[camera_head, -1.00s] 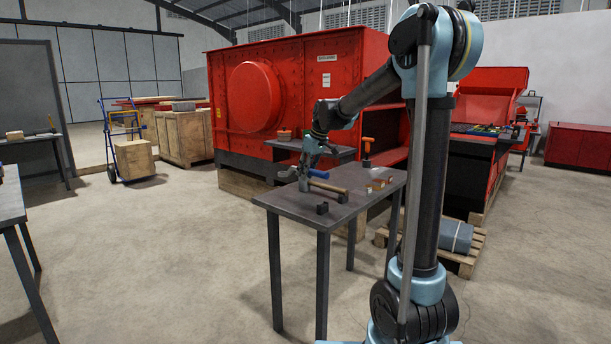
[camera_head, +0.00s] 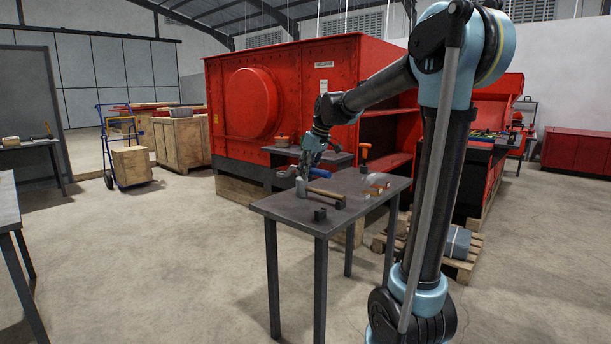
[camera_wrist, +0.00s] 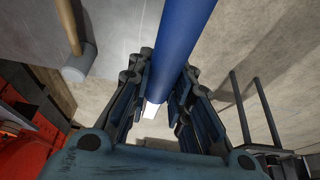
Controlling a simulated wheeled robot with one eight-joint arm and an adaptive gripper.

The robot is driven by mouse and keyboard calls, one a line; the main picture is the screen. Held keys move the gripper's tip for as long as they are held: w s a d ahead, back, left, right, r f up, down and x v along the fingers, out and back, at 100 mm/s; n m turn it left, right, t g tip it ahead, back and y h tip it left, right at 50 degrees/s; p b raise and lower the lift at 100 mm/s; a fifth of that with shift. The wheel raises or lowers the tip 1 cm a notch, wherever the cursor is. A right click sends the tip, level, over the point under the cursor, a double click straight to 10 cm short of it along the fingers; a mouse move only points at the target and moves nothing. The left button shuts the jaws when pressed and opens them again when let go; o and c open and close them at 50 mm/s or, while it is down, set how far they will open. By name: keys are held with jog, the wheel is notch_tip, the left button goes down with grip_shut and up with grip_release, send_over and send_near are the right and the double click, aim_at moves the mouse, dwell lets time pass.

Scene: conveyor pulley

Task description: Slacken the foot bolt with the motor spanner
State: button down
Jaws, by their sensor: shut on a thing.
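My gripper (camera_wrist: 160,112) is shut on a blue-handled tool in the wrist view. The tool's blue shaft (camera_wrist: 184,40) runs between the fingers to the top edge, and a small pale part shows at its lower end. I take it for the motor spanner, but its jaw end is not clear. In the head view, my gripper (camera_head: 306,172) and the blue tool (camera_head: 319,172) are just above the grey table (camera_head: 288,207), near its left side. I cannot make out the foot bolt in either view.
A hammer with a wooden handle (camera_head: 327,193) lies on the table close to the gripper. A black block (camera_head: 319,214), an orange-handled tool (camera_head: 365,153) and small brass-coloured pieces (camera_head: 376,189) are also there. The large red machine (camera_head: 300,95) stands behind; open floor lies left.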

jog(key=s+d+r, duration=0.2)
jog(key=s+r, duration=0.5)
jog(key=s, duration=0.1)
jog(key=shift+s+d, duration=0.25)
jog(key=shift+d, duration=0.05)
dwell(0.8)
